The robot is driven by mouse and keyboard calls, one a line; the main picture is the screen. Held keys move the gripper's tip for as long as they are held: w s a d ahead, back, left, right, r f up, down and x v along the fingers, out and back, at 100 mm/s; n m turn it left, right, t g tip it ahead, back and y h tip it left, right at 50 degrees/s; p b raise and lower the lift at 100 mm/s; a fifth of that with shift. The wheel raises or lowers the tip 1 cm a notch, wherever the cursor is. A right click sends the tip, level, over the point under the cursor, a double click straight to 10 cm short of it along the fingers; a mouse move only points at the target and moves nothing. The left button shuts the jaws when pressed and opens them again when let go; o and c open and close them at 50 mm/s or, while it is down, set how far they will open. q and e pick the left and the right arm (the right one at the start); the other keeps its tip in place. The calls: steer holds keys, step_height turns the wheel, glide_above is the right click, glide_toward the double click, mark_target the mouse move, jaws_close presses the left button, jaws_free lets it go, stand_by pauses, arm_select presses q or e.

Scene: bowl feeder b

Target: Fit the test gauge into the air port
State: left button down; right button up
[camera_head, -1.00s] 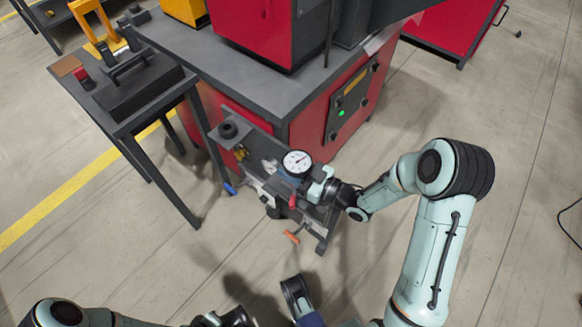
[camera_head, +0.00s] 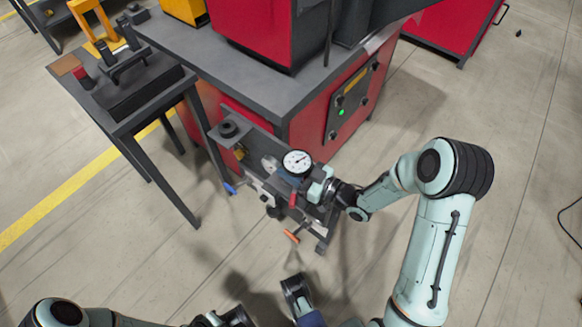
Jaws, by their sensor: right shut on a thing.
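A round white-faced gauge (camera_head: 297,162) with a dark rim sits at the right part of the air panel, face up toward the camera. My right gripper (camera_head: 312,182) reaches in from the right and is shut just below the gauge, holding it. The gripper hides the gauge's lower end, so I cannot tell whether it touches a port. The grey panel (camera_head: 262,143) carries a brass fitting (camera_head: 240,153), a blue lever (camera_head: 231,187), a red handle (camera_head: 293,199) and an orange handle (camera_head: 291,236). My left arm shows at the bottom left; its gripper fingers are not clearly visible.
A red machine with a grey top (camera_head: 245,75) stands behind the panel. A dark side table (camera_head: 125,125) with a black fixture stands to the left. The floor (camera_head: 130,250) in front is clear, with a yellow line at left.

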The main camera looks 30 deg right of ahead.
arm_select(q)
steer(key=shift+f, duration=0.15)
arm_select(e)
steer(key=shift+f, duration=0.3)
stand_by(0.5)
steer(key=o, duration=1.3)
steer(key=shift+s+d, duration=0.25)
steer(key=shift+s, duration=0.05)
arm_select(q)
steer(key=shift+w+a+r+p, duration=0.15)
steer(key=shift+r+p, duration=0.25)
steer(key=shift+r, duration=0.2)
steer(key=shift+w+d+r+p, duration=0.1)
steer(key=shift+r+p, duration=0.3)
steer(key=shift+r, duration=0.15)
arm_select(e)
steer(key=v, duration=1.2)
steer(key=shift+s+d, duration=0.1)
steer(key=shift+s, duration=0.2)
